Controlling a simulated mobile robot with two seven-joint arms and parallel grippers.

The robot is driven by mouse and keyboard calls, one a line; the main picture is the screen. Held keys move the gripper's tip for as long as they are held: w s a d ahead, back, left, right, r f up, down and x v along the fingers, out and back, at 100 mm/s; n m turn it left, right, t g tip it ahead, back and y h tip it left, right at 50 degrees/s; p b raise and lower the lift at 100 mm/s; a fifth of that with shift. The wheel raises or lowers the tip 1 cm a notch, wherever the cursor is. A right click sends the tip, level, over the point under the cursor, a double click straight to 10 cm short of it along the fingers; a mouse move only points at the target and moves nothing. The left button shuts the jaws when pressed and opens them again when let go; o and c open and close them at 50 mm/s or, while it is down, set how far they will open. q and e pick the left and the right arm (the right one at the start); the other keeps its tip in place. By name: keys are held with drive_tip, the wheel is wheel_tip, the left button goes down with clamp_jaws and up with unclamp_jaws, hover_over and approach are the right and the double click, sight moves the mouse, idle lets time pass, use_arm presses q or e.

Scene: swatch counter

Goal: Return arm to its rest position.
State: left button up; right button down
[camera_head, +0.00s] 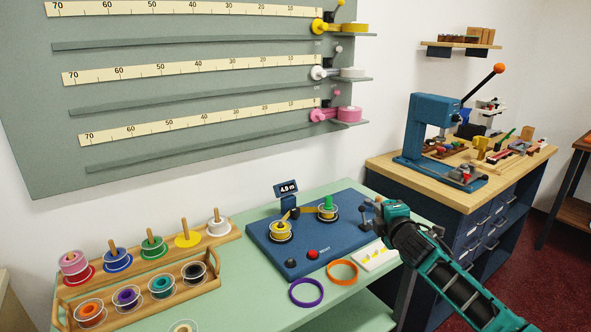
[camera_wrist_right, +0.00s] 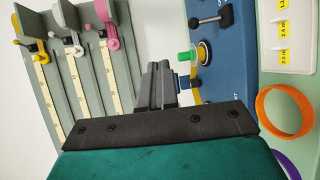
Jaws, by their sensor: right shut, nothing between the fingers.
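My right arm comes in from the lower right in the head view. Its gripper (camera_head: 374,212) is at the right end of the blue winding machine (camera_head: 270,247), with its fingers pointing left. In the right wrist view the two dark fingers (camera_wrist_right: 158,86) are together with nothing between them. Beyond them are the machine, with a green-topped spool (camera_wrist_right: 186,56), and the wall board. I cannot tell the exact gap between gripper and machine. My left gripper is in neither view.
The green counter (camera_head: 345,318) carries a wooden spool rack (camera_head: 140,262), a purple ring (camera_head: 306,292), an orange ring (camera_head: 342,272) and a white label tray (camera_head: 375,256). A workbench (camera_head: 385,165) with a blue lever press (camera_head: 425,135) stands behind my right arm. The counter's front middle is mostly clear.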

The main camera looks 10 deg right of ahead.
drive_tip(key=s+a+f+m+g+y, duration=0.25)
drive_tip(key=s+a+f+m, duration=0.25)
drive_tip(key=s+a+f, duration=0.75)
drive_tip(key=s+a+f+m+g, duration=0.1)
drive_tip(key=s+f+m, duration=0.2)
drive_tip(key=s, duration=0.5)
drive_tip(key=s+a+f+m, duration=0.2)
drive_tip(key=s+m, duration=0.1)
drive_tip(key=s, duration=0.4)
drive_tip(key=s+a+f+m+g+y, duration=0.1)
drive_tip(key=s+f+m, duration=0.2)
drive_tip(key=s, duration=0.5)
drive_tip(key=shift+s+a+f+m+g, duration=0.2)
drive_tip(key=shift+s+f+m+g, duration=0.15)
drive_tip(key=shift+m, duration=0.25)
